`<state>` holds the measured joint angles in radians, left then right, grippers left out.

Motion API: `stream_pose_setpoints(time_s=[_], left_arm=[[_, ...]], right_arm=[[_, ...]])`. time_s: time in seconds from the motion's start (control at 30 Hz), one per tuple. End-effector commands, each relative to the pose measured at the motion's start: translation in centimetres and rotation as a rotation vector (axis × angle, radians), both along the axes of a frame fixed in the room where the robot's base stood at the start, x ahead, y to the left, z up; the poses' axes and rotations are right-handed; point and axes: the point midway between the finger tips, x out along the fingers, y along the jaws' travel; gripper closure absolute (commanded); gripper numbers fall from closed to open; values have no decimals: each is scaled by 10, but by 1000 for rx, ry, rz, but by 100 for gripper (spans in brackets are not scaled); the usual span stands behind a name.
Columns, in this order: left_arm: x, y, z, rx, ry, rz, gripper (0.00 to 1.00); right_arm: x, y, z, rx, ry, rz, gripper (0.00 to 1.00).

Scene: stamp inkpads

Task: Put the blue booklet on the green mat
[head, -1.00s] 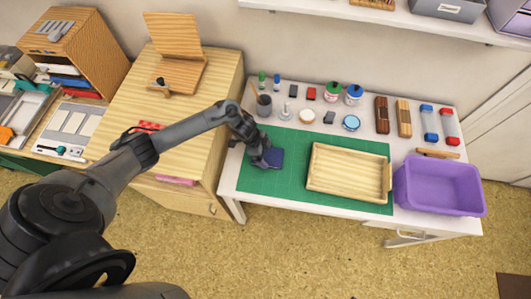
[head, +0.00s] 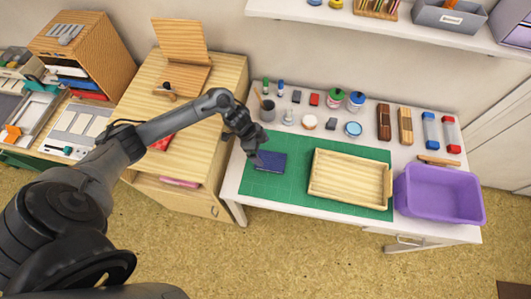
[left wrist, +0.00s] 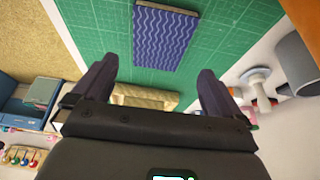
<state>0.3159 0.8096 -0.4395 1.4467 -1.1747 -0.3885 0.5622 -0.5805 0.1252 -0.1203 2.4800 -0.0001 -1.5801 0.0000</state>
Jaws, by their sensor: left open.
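The blue booklet (head: 270,162) lies flat on the left part of the green mat (head: 290,144), left of the wooden tray. In the left wrist view the booklet (left wrist: 163,37) shows a wavy pattern and lies on the mat (left wrist: 95,30), apart from the fingers. My left gripper (head: 254,156) is open and empty, above the mat at the booklet's upper left side. Its two fingers are spread in the left wrist view (left wrist: 157,85). My right gripper does not show.
A wooden tray (head: 345,178) sits on the mat, with a purple bin (head: 438,192) to its right. A grey cup (head: 267,110), stamps and ink jars stand along the back of the white table. A wooden cabinet (head: 205,120) stands left of the table.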

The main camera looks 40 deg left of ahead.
Motion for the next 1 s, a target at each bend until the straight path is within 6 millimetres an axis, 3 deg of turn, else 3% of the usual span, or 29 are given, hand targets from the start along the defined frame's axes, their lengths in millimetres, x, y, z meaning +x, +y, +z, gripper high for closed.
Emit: stream_pose_setpoints(time_s=[0.23,0.37,0.47,0.63,0.7,0.8,1.0], left_arm=[[-8,11,32,1,1,-1,0],[-10,0,34,2,-22,-10,0],[-10,-33,28,5,-88,-23,0],[-21,-116,31,17,-262,49,0],[-32,-140,43,24,-306,140,0],[-59,-152,65,43,-305,313,0],[-131,-134,97,74,-133,639,0]], right_arm=[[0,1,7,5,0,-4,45],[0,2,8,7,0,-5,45],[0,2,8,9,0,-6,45],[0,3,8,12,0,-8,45],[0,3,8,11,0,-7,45],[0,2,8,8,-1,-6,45],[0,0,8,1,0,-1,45]])
